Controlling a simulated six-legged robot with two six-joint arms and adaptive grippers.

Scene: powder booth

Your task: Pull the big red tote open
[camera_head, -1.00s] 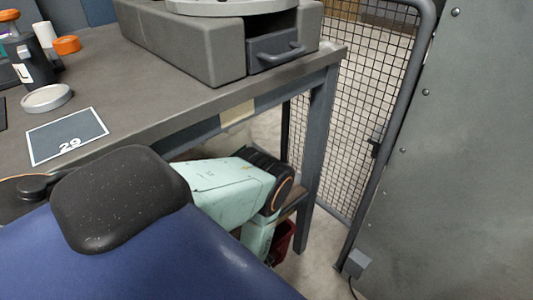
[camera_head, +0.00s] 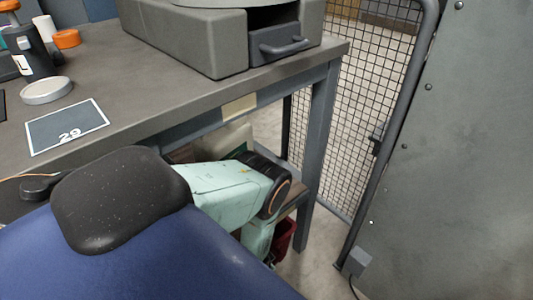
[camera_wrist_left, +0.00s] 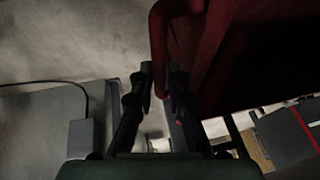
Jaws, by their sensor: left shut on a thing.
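The big red tote shows as a small dark red patch (camera_head: 284,236) low beneath the bench, mostly hidden behind my mint-green arm. In the left wrist view its dark red wall (camera_wrist_left: 265,50) fills the upper right. A red rim or handle bar (camera_wrist_left: 158,40) runs down from it to my left gripper (camera_wrist_left: 161,80). The two fingers are close around the lower end of this bar and shut on it. The exact contact is dim. In the head view the left gripper is hidden. My right gripper is in neither view.
The grey bench (camera_head: 180,60) stands over the tote, with its leg (camera_head: 320,150) just right of my arm. A wire mesh fence (camera_head: 360,95) and a large grey panel (camera_head: 460,170) bound the right side. A narrow strip of floor lies between.

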